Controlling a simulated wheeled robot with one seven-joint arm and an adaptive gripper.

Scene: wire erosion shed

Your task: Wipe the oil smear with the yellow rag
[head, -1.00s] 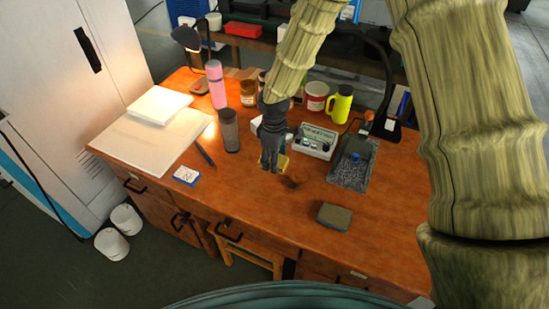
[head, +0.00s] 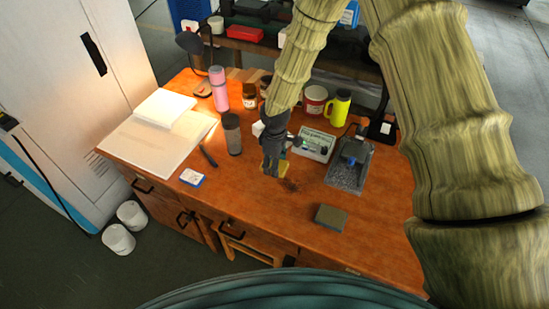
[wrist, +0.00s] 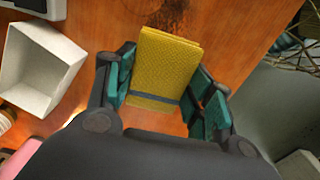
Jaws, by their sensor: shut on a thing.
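The yellow rag (wrist: 165,68) is a folded pad between the fingers of my gripper (wrist: 160,95) in the wrist view. My gripper (head: 274,172) is shut on it and points down at the wooden table; only a bit of yellow shows in the head view. The oil smear (head: 290,185) is a dark patch on the table just right of the gripper and rag. In the wrist view the smear (wrist: 172,14) lies just past the rag's far edge. I cannot tell whether the rag touches the table.
A grey-green block (head: 330,218) lies to the right in front. A dark cup (head: 232,134) and a small blue-white card box (head: 192,177) are to the left. The table front is mostly clear.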

